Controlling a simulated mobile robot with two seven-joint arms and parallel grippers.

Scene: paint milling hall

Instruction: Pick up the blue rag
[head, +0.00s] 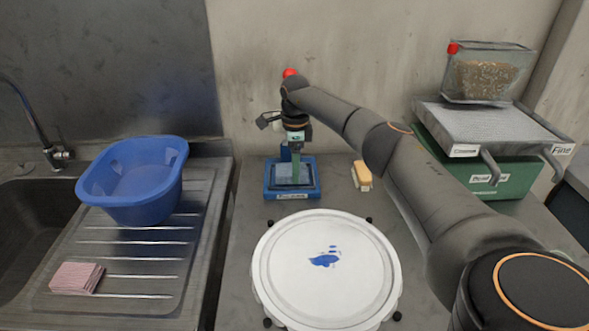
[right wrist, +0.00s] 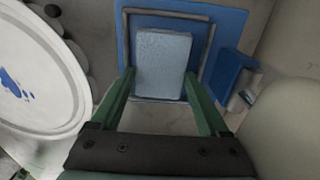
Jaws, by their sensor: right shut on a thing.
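The blue rag (right wrist: 163,62) is a pale blue folded block in the right wrist view. It lies over a blue tray (right wrist: 236,25) with a grey inner frame. My right gripper (right wrist: 160,82) has its two green fingers on either side of the rag and is shut on it. In the head view my right gripper (head: 294,172) points down over the blue tray (head: 292,194), and the rag is mostly hidden there by the fingers. I cannot tell whether the rag touches the tray. My left gripper is not in view.
A white round lid (head: 325,285) with blue paint smears stands in front of the tray. A yellowish brush or block (head: 362,176) lies right of it. A blue basin (head: 135,185) and a pink striped cloth (head: 76,278) are on the drainboard. A green box (head: 510,180) stands right.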

